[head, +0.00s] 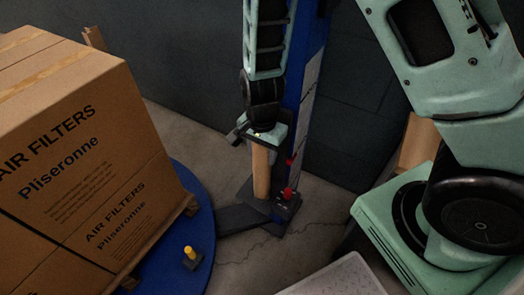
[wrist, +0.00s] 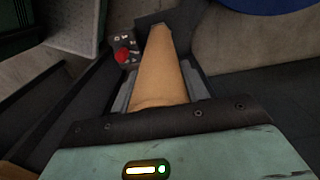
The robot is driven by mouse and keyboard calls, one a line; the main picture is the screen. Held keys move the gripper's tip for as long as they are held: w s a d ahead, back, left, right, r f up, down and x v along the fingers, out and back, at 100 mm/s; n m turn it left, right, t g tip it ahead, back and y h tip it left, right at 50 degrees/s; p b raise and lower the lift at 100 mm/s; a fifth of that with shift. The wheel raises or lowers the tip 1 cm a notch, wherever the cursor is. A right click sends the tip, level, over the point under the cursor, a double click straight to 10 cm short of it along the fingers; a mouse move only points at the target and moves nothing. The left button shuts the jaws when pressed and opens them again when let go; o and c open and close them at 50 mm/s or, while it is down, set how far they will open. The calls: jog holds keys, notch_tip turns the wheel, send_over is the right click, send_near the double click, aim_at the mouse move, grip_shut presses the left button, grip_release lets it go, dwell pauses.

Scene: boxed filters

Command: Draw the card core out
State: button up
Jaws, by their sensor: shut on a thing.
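The card core (head: 261,172) is a tan cardboard tube standing upright on a dark base plate (head: 262,205) at the foot of a blue column (head: 303,105). My gripper (head: 261,136) is at the top of the core in the head view, shut on it. In the wrist view the core (wrist: 162,70) runs away from my gripper (wrist: 155,105), with a finger on each side of it. The core's far end appears to reach the dark base there; whether it touches is hard to tell.
A red button (head: 289,192) is beside the core on the column's foot; it also shows in the wrist view (wrist: 122,55). A small yellow-topped post (head: 190,256) is near.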

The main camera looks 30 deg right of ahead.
jog(key=shift+r+p, duration=3.65)
jog(key=shift+p, duration=0.05)
jog(key=shift+r, duration=0.1)
notch_tip(320, 180, up, 9)
jog(key=p, duration=0.9)
